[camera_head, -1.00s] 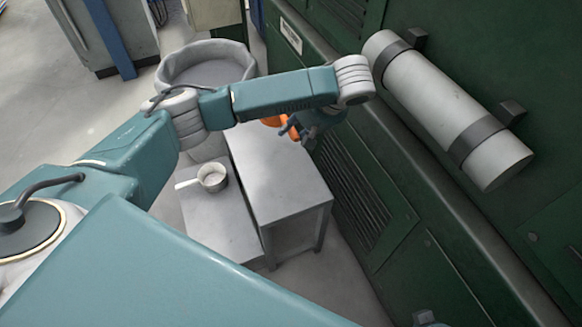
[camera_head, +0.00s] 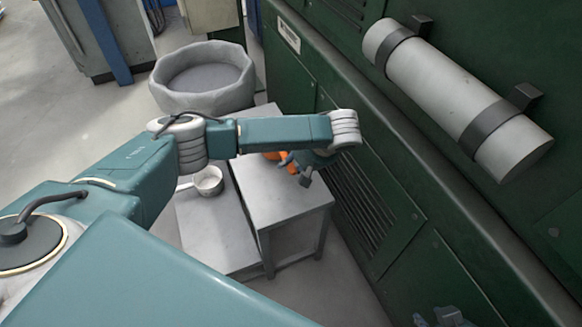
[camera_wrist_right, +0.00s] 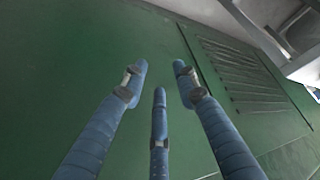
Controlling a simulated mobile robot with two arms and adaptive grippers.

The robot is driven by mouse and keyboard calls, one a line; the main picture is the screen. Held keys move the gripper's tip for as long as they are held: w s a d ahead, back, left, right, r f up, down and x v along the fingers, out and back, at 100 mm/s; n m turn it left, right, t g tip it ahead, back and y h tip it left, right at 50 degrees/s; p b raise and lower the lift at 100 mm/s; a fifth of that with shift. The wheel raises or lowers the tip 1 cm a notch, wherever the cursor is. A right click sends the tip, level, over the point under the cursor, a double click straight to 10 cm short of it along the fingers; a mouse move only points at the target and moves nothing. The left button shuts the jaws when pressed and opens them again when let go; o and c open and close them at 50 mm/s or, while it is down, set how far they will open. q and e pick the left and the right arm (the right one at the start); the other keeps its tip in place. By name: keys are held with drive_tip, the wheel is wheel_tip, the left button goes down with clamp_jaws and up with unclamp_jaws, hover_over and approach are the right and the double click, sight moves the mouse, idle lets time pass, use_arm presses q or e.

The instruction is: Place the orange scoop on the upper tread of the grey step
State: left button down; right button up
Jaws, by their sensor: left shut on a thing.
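The orange scoop (camera_head: 275,155) shows in the head view, mostly hidden behind my left arm and fingers. My left gripper (camera_head: 302,172) is shut on it over the upper tread of the grey step (camera_head: 280,200). I cannot tell whether the scoop touches the tread. The lower tread (camera_head: 215,232) lies to the left of the upper one. My right gripper (camera_wrist_right: 160,82) is open and empty in the right wrist view, its fingers apart in front of a green panel.
A white pan with a handle (camera_head: 208,180) sits on the lower tread. A round grey tub (camera_head: 205,98) stands behind the step. A green cabinet wall (camera_head: 395,185) with a strapped grey cylinder (camera_head: 440,85) rises close along the right side.

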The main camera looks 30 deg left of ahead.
use_arm(q)
drive_tip(key=shift+f, duration=0.6)
use_arm(e)
drive_tip(key=shift+w+a+r+t, duration=0.2)
drive_tip(key=shift+w+r+t, duration=0.05)
drive_tip(key=shift+w, duration=0.3)
drive_tip(key=shift+w+a+r+t, duration=0.15)
drive_tip(key=shift+w+r+t, duration=0.1)
drive_tip(key=shift+w, duration=0.25)
use_arm(q)
drive_tip(key=shift+f, duration=0.1)
use_arm(e)
drive_tip(key=shift+s+f, duration=0.15)
drive_tip(key=shift+s, duration=0.1)
use_arm(q)
drive_tip(key=c, duration=1.5)
unclamp_jaws()
use_arm(e)
drive_tip(key=shift+d, duration=0.1)
use_arm(q)
drive_tip(key=shift+o, duration=0.2)
